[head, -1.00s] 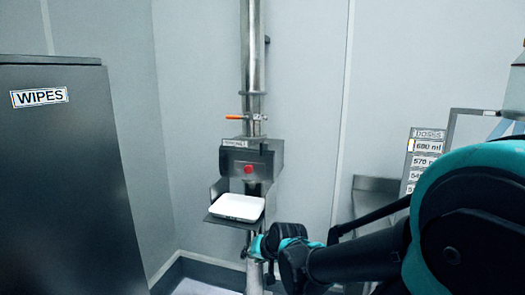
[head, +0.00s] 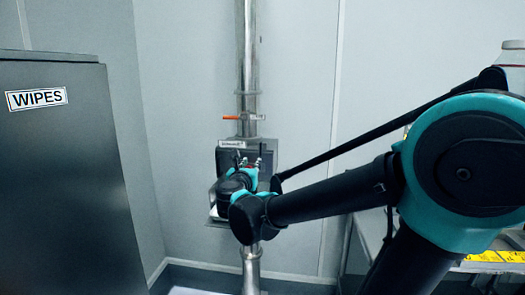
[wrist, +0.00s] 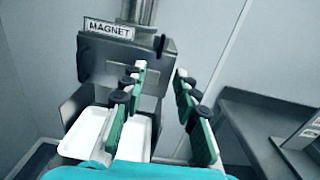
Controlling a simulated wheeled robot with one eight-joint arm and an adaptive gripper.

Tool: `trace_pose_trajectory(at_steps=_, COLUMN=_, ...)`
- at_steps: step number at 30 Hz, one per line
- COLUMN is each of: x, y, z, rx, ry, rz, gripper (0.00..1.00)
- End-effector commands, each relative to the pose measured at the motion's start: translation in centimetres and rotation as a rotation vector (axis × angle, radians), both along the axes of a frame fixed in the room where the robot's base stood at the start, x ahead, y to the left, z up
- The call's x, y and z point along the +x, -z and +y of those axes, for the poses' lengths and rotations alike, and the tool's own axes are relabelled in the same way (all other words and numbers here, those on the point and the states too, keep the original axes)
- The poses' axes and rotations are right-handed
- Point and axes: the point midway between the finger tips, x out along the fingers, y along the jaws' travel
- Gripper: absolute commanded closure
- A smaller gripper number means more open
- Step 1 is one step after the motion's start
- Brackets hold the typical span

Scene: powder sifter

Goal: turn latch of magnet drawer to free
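The magnet drawer housing (wrist: 105,62), a grey metal box labelled MAGNET, hangs on the steel pipe. It also shows in the head view (head: 271,153), partly hidden by my arm. A small black upright piece (wrist: 160,45), which looks like the latch, sits at its right front edge in the wrist view. My gripper (wrist: 160,82) is open, with its two green-padded fingers apart and nothing visible between them. The fingers point at the housing front, below and in front of the black piece. In the head view my gripper (head: 250,160) covers much of the housing front.
A white tray (wrist: 90,135) lies on the metal shelf below the housing, close under my left finger. An orange-handled valve (head: 240,117) sits on the pipe above. A dark WIPES cabinet (head: 70,170) stands left; a grey bench (wrist: 265,120) stands right.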

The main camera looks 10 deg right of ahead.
Motion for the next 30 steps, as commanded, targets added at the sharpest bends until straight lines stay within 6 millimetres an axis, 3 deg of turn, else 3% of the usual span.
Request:
trace_pose_trajectory(at_steps=8, x=2.5, y=0.1, z=-1.1, rx=0.020, ry=0.016, rz=0.002, gripper=0.70)
trace_pose_trajectory(at_steps=24, x=12.6, y=0.1, z=-4.3, rx=0.016, ry=0.014, rz=0.001, gripper=0.70)
trace_pose_trajectory(at_steps=30, x=15.2, y=0.1, z=-5.2, rx=0.016, ry=0.013, rz=0.001, gripper=0.70)
